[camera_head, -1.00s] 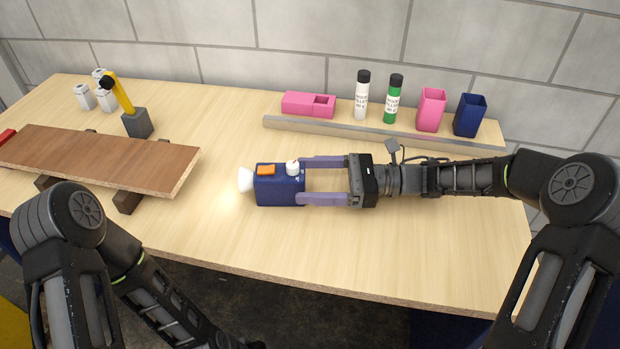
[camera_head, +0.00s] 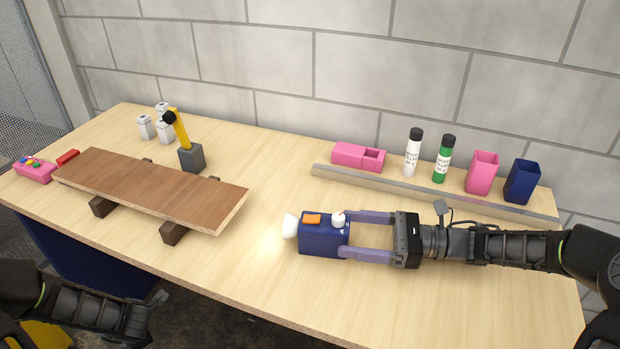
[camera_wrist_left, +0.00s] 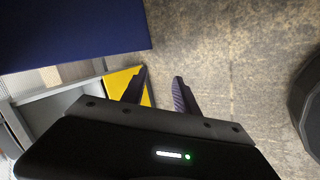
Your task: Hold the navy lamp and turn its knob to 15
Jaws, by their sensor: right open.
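The navy lamp (camera_head: 322,243) lies on the table, a box with an orange patch (camera_head: 312,218) and a white knob (camera_head: 338,220) on top. Its white head (camera_head: 290,226) points left and glows on the table. The knob's marks are too small to read. My right gripper (camera_head: 345,234) is open, its two purple fingers reaching the lamp's right end; whether they touch it I cannot tell. My left gripper (camera_wrist_left: 158,77) is open and empty above the floor in the left wrist view. Part of my left arm shows at lower left in the head view.
A brown board (camera_head: 150,190) rests on dark blocks at left, beside a yellow-armed device (camera_head: 190,157). A grey rail (camera_head: 430,194) runs behind the lamp, with a pink box (camera_head: 358,157), bottles (camera_head: 413,153) and cups (camera_head: 482,173) behind it. The table between board and lamp is clear.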

